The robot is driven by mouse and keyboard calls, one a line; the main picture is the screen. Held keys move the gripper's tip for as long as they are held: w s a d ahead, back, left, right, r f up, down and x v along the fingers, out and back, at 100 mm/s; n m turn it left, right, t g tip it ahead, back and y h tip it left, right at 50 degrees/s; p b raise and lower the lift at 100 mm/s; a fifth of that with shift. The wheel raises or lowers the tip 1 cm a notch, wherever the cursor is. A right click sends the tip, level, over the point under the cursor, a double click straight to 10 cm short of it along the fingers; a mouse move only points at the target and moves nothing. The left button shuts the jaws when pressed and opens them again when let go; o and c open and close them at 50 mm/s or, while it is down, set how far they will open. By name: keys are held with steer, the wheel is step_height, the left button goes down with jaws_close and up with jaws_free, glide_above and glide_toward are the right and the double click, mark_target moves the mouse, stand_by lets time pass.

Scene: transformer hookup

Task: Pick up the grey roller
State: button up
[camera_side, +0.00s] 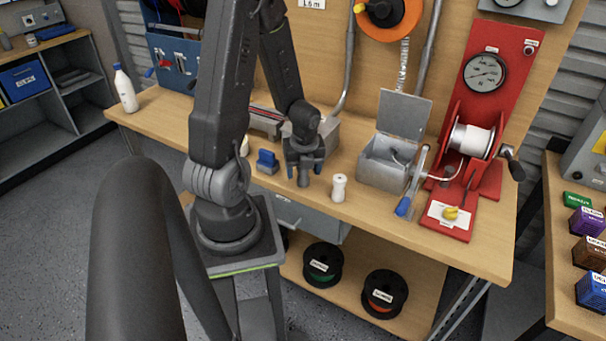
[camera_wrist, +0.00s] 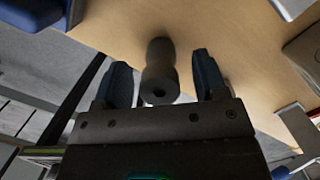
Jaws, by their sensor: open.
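The grey roller (camera_side: 303,179) stands upright on the wooden bench in the side view, directly under and between my gripper's fingers. My gripper (camera_side: 304,168) points down at it with its dark blue fingers apart. In the wrist view the roller (camera_wrist: 160,72) sits between the two open fingers of my gripper (camera_wrist: 162,64), with a gap showing on each side. The gripper partly hides the roller's upper part in the side view.
A white spool-shaped roller (camera_side: 339,188) stands just right of my gripper. A blue block (camera_side: 267,162) is on its left. An open grey metal box (camera_side: 384,172) and a red winding stand (camera_side: 482,110) are further right. The bench's front edge is close.

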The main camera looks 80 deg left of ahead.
steer(key=shift+f, duration=0.15)
steer(key=c, duration=1)
